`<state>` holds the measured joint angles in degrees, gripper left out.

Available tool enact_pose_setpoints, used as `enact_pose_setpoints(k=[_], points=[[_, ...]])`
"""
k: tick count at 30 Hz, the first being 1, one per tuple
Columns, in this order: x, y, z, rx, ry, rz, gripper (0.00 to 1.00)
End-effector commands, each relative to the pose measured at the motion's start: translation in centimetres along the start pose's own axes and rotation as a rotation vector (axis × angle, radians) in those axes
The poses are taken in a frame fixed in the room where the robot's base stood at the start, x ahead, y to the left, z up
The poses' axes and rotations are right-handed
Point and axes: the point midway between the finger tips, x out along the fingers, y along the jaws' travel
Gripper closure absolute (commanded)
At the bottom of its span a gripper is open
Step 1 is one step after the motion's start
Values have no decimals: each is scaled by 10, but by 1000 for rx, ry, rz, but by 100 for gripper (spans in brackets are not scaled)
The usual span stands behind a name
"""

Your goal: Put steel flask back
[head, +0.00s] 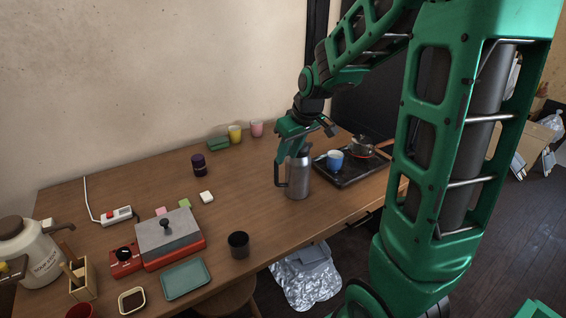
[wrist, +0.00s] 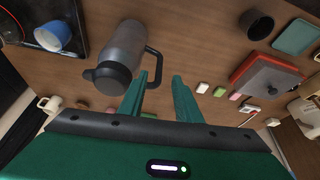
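The steel flask (head: 299,178) is a grey metal jug with a dark lid and a black side handle. It stands upright on the wooden table, left of the black tray. In the wrist view the flask (wrist: 122,45) is left of centre, with its handle towards my fingers. My gripper (head: 286,152) is at the flask's upper part, on the handle side. In the wrist view my gripper (wrist: 161,76) has its two green fingers apart, with the handle close to the left finger. Nothing is visibly clamped; whether finger and handle touch is unclear.
The black tray (head: 346,182) holds a blue cup (head: 335,159) and a small pot (head: 362,147). A dark cup (head: 238,245), red hotplate with grey lid (head: 168,236) and teal dish (head: 186,279) lie left. Bare table surrounds the flask's left side.

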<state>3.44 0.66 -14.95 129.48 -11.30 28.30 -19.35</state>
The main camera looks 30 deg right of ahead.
Motion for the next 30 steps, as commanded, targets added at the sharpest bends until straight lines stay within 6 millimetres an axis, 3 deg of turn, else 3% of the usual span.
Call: enact_pose_setpoints(k=[5,8,11,16,21,25,30], points=[[-4,0,1,2,-2,0,69],[-12,2,11,26,-15,6,69],[-29,7,41,96,-57,22,69],[-73,12,126,303,-174,62,69],[-108,3,209,513,-287,97,69],[-124,-7,252,624,-347,113,69],[-132,-22,275,690,-382,122,69]])
